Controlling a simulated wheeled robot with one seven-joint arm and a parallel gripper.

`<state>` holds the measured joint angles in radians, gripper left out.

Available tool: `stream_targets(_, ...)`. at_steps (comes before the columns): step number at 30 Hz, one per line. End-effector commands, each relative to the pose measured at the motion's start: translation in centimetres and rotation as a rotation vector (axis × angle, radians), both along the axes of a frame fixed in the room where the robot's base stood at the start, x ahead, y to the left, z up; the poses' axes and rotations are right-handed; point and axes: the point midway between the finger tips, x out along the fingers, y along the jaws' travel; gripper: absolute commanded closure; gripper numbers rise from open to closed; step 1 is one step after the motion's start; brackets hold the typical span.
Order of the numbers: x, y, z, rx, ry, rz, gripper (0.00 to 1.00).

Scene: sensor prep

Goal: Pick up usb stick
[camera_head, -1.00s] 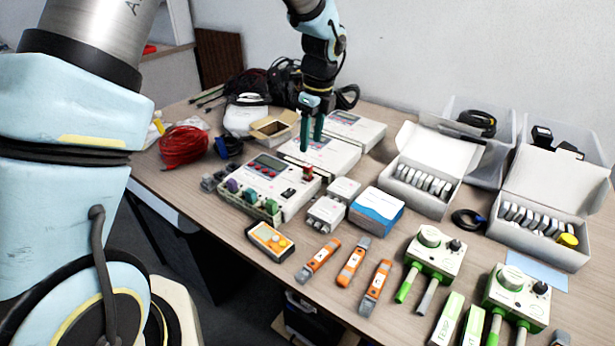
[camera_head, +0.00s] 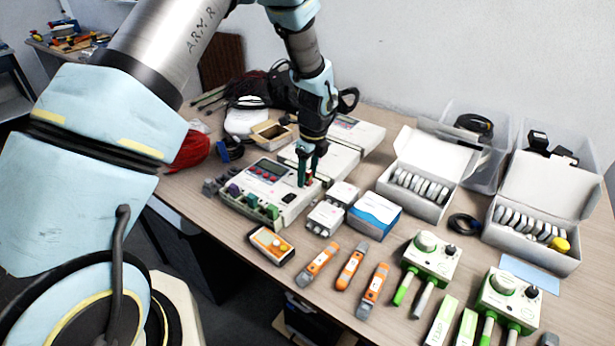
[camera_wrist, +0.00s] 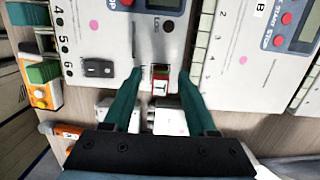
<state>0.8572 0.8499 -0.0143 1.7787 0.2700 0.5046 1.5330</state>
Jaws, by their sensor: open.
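The usb stick (camera_wrist: 160,84), a small red and white piece, shows in the wrist view at the lower edge of a white logger box (camera_wrist: 112,42). It seems to be plugged into the box. My gripper (camera_wrist: 161,74) is open, with one green finger on each side of the stick and gaps between. In the head view my gripper (camera_head: 308,180) points down at the right end of the logger box (camera_head: 288,207). There the fingers mostly hide the stick.
Small white boxes (camera_head: 325,217) and a blue-white box (camera_head: 373,214) stand close to the right of the gripper. More white loggers (camera_head: 335,163) lie behind it. An orange handheld device (camera_head: 271,244) lies in front. Bare table shows near the front edge.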

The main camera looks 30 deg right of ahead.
Motion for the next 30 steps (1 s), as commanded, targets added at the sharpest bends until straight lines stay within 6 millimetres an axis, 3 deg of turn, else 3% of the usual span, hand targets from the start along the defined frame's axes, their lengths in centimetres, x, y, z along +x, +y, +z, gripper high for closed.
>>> stream_targets(2,0.00,-0.01,0.01,0.000,0.000,0.000,0.43)
stream_targets(18,0.00,-0.01,0.05,0.000,0.000,0.001,1.00)
stream_targets(30,0.01,-0.02,0.07,0.000,0.000,0.001,1.00)
